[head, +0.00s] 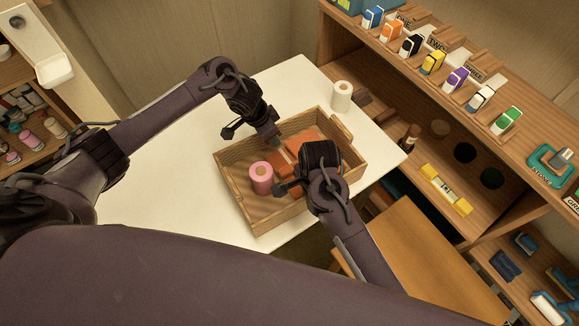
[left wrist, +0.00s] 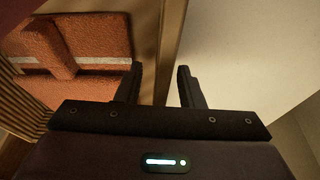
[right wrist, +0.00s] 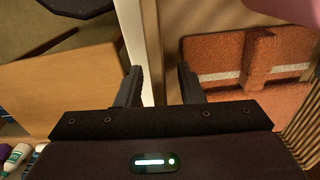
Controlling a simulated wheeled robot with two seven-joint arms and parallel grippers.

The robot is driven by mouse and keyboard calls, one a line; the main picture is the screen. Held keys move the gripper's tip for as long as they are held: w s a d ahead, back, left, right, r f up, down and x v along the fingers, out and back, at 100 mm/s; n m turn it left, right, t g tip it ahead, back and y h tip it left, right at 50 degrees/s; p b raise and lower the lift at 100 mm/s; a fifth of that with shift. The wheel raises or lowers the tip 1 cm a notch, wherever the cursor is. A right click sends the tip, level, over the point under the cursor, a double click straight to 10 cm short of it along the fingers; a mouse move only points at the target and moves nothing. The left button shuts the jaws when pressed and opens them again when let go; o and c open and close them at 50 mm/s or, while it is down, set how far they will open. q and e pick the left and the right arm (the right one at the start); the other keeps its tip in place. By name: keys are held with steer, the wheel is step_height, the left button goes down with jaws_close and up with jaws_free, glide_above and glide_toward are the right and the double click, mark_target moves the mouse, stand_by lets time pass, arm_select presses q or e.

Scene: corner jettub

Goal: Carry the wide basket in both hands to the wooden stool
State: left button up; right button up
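The wide wooden basket (head: 235,187) stands on a white table. It holds a pink roll (head: 261,177) and orange brick-like blocks (head: 303,139). My left gripper (head: 275,142) is at the basket's far long wall. In the left wrist view its fingers are apart, with the wall's rim (left wrist: 173,45) between them. My right gripper (head: 320,178) is over the near long wall; its fingertips are hidden in the head view. In the right wrist view its fingers are apart, with the rim (right wrist: 151,50) between them. A flat wooden top, likely the stool (head: 415,250), is at lower right.
A white roll (head: 341,96) stands on the table (head: 150,185) beyond the basket. A wooden shelf unit (head: 440,75) with colored bottles and a yellow level (head: 446,190) is at right. Another shelf (head: 22,120) is at left. The table left of the basket is clear.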

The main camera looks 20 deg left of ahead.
arm_select(q)
steer(key=shift+f, duration=0.1)
arm_select(e)
steer(key=shift+f, duration=0.1)
arm_select(q)
jaws_close()
arm_select(e)
jaws_close()
